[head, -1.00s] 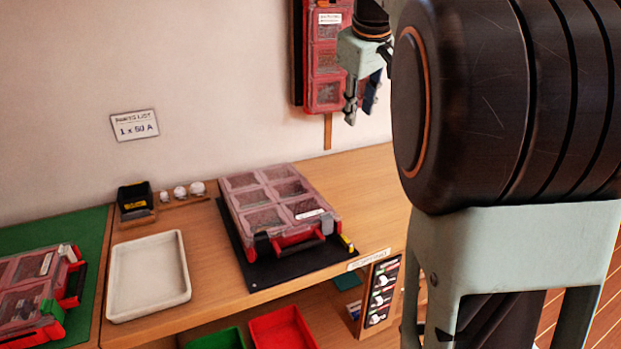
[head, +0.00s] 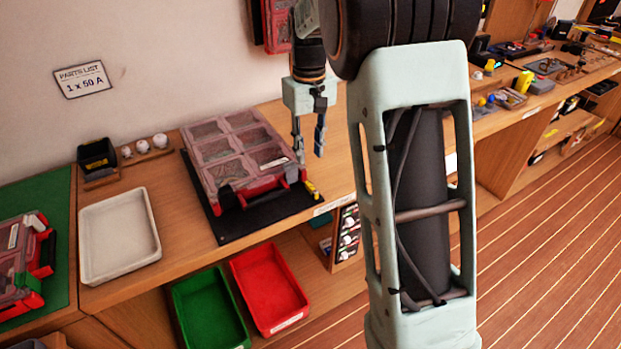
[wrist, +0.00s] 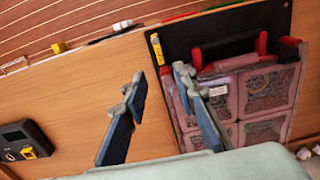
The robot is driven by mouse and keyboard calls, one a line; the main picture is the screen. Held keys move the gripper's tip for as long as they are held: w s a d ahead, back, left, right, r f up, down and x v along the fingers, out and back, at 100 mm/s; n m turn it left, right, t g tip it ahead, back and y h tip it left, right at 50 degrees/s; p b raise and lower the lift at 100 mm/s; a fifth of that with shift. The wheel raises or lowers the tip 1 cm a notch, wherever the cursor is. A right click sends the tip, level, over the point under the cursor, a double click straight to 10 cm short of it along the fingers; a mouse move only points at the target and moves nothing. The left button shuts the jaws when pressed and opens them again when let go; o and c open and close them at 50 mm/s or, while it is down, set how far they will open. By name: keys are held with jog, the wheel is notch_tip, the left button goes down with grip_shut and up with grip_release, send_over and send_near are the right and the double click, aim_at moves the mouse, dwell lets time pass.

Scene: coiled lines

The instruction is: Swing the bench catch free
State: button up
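A red organizer case (head: 228,160) with a clear compartmented lid lies on a black mat (head: 222,232) on the bench. Its dark handle and red latches face the bench's front edge. A small yellow and black piece, perhaps the bench catch (head: 312,190), sits at the mat's front right corner. In the wrist view it is a yellow bar (wrist: 157,48) lying along the mat's edge, beside the case (wrist: 268,95). My gripper (head: 309,152) points down above the bench by the case's right side. In the wrist view my gripper (wrist: 158,82) is open and empty, not touching the catch.
A white tray (head: 120,270), a small black box (head: 98,160) and white knobs stand left of the case. Another red case (head: 20,262) lies on a green mat. Green (head: 208,310) and red (head: 268,285) bins sit below. A black device (wrist: 25,142) is on the bench.

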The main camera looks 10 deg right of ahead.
aim_at(310, 185)
notch_tip(310, 185, down, 11)
jog(key=shift+r, duration=0.2)
dwell(0.3)
grip_shut()
